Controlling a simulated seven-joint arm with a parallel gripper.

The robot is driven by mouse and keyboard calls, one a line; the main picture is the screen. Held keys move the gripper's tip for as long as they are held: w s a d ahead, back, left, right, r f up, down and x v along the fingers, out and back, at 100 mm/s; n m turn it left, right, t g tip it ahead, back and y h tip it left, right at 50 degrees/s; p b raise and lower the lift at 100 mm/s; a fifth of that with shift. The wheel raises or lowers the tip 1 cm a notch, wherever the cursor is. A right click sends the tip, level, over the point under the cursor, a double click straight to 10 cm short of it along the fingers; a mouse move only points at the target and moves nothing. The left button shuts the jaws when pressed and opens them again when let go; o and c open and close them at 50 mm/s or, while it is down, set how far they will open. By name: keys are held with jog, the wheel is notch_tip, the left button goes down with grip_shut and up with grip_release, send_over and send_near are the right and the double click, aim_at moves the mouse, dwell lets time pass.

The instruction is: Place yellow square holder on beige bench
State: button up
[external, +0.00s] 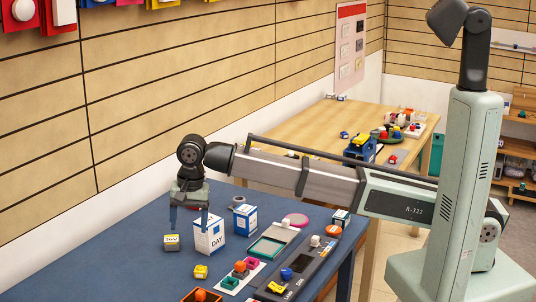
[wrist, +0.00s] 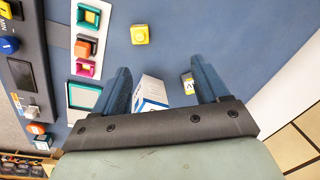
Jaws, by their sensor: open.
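A small yellow square holder (external: 200,272) sits on the blue table, toward the front of the external view. In the wrist view it (wrist: 140,34) lies beyond my fingertips, near the top centre. My gripper (external: 188,218) points down over the blue table, open and apart from the holder. Both fingers also show in the wrist view (wrist: 163,68), with nothing clasped between them. A beige bench (external: 300,128), a wood-topped table, stands behind the blue table in the external view. My arm hides part of it.
A white-and-blue DAY box (external: 210,234) and a small yellow-labelled box (external: 171,243) stand close to my fingers. Coloured square holders (external: 240,270) and a dark panel (external: 299,268) lie to the right. The bench carries a blue item (external: 360,148) and a green tray (external: 386,133); its left part is mostly clear.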

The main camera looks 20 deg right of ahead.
aim_at(200, 263)
jog(key=shift+s+d+f+m+h, duration=0.2)
jog(key=shift+d+f+m, duration=0.1)
jog(key=shift+f+m, duration=1.9)
jog(key=shift+s+d+f+m+h, duration=0.2)
jog(key=shift+d+f+m, duration=0.15)
jog(key=shift+f+m, duration=1.9)
jog(key=shift+s+d+f+m+h, duration=0.1)
jog(key=shift+d+f+m+h, duration=0.15)
jog(key=shift+f+m, duration=1.95)
jog(key=shift+f+n, duration=0.25)
jog(key=shift+n, duration=0.1)
jog(key=shift+c, duration=0.4)
jog(key=c, duration=1.1)
jog(key=shift+r, duration=0.1)
jog(key=shift+c, duration=0.2)
